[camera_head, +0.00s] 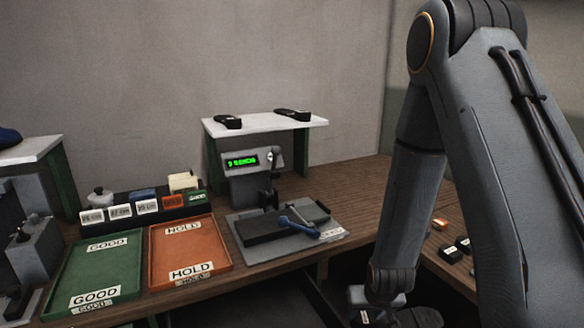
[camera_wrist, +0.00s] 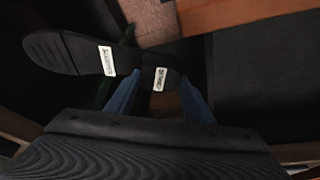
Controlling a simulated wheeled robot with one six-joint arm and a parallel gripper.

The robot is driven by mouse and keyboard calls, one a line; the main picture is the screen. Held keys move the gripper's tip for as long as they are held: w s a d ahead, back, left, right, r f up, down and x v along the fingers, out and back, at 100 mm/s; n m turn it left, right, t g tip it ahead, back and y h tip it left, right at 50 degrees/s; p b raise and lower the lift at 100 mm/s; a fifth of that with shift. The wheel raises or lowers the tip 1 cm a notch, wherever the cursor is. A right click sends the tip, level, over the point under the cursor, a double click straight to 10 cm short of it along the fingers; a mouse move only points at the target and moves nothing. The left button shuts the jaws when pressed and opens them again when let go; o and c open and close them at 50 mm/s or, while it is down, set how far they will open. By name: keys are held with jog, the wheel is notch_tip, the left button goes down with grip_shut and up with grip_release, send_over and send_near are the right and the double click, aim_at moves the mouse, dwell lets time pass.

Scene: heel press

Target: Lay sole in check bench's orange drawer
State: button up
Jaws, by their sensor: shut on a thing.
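The black sole (camera_wrist: 75,55) lies across the upper left of the wrist view, with two white labels on its face. My gripper (camera_wrist: 160,97) has its blue fingers on either side of the sole's narrower right end and is shut on it. The orange tray (camera_head: 188,249), marked HOLD, sits on the bench to the left of my gripper. It is open on top and looks empty.
A green tray (camera_head: 96,265) marked GOOD stands left of the orange one. A gauge (camera_head: 246,180) with a green display and a blue-handled plate stands to its right. A white shelf (camera_head: 262,124) holds two black pieces. Small labelled boxes (camera_head: 147,207) line the trays' back.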

notch_tip(320, 180, up, 14)
jog(key=p, duration=0.7)
notch_tip(320, 180, down, 14)
jog(key=b, duration=0.7)
jog(key=shift+f, duration=0.15)
